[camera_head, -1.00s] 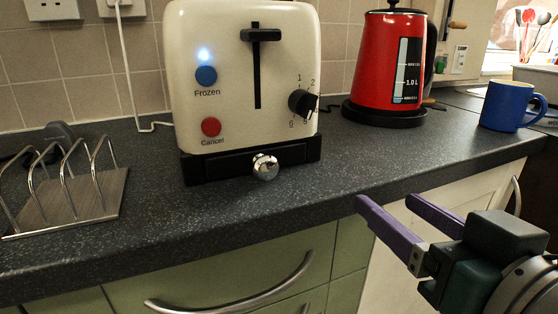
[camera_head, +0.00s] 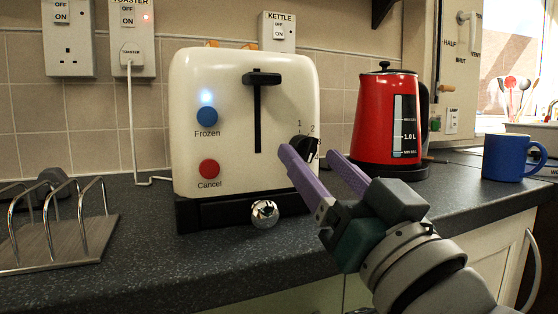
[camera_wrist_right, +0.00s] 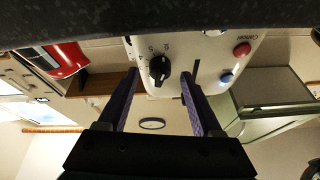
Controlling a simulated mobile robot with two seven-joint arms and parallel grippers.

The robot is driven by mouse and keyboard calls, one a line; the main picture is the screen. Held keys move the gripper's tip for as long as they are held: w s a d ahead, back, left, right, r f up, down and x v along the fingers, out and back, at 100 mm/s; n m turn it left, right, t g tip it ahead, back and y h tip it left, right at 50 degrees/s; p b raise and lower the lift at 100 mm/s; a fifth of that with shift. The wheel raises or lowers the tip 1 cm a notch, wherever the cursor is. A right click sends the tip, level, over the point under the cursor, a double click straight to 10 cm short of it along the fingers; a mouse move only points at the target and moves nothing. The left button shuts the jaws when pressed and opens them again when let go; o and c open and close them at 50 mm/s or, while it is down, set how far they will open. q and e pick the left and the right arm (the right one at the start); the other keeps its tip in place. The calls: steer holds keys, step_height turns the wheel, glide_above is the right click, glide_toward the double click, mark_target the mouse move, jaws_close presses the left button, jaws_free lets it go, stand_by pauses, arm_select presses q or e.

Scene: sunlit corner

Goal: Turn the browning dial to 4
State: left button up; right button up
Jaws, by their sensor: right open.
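The cream toaster (camera_head: 225,135) stands on the dark worktop, its front facing me. Its black browning dial (camera_head: 303,148) is at the right of the front, partly hidden by a finger in the head view. The numbers 1 and 2 show above it. In the right wrist view the dial (camera_wrist_right: 159,69) appears upside down, with numbers beside it; I cannot tell its exact setting. My right gripper (camera_head: 307,152) is open, its purple fingers pointing at the dial. In the wrist view the fingertips (camera_wrist_right: 159,75) lie either side of the dial, apart from it. My left gripper is not in view.
A red kettle (camera_head: 384,120) stands right of the toaster, with a blue mug (camera_head: 507,157) farther right. A metal toast rack (camera_head: 60,240) is at the left. The toaster has a lever (camera_head: 262,79), a lit blue Frozen button (camera_head: 207,116), a red Cancel button (camera_head: 209,169) and a chrome knob (camera_head: 265,213).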

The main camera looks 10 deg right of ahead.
steer(key=shift+w+a+r, duration=0.15)
steer(key=shift+w+r, duration=0.1)
steer(key=shift+w, duration=0.25)
jaws_close()
stand_by(0.3)
